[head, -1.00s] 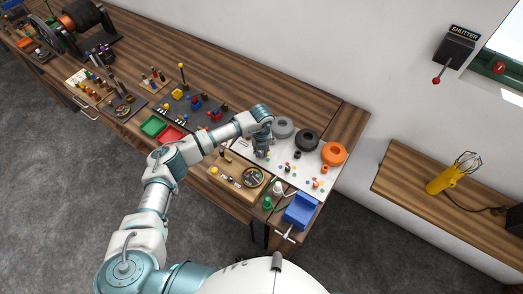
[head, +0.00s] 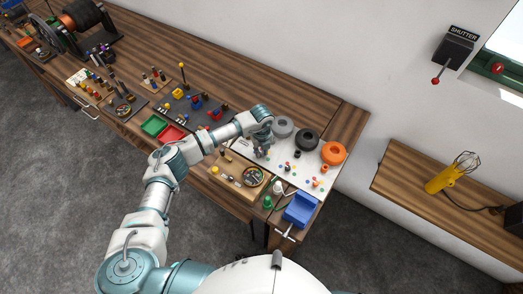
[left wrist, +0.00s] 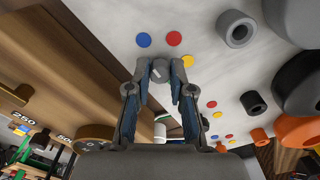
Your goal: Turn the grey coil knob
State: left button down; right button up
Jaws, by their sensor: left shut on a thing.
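The grey coil knob (left wrist: 160,70) is a small round knob with a pale pointer line. In the left wrist view it sits between the fingertips of my left gripper (left wrist: 159,88), which is shut on it. In the head view my left gripper (head: 262,153) points down at the white panel (head: 245,146), in front of the grey coil (head: 283,127). The knob is hidden there by the gripper. My right gripper is in neither view.
A black coil (head: 306,139) and an orange coil (head: 333,153) stand to the right on the panel, among coloured dots. A wooden board with a dial (head: 253,177) and a blue vise (head: 299,210) are close by. Red (head: 172,137) and green (head: 153,126) trays lie left.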

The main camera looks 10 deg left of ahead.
aim_at(262, 152)
pick_arm(q)
jog(key=shift+s+f, duration=0.1)
jog(key=shift+f, duration=0.05)
jog(key=c, duration=1)
grip_release()
notch_tip(262, 152, up, 12)
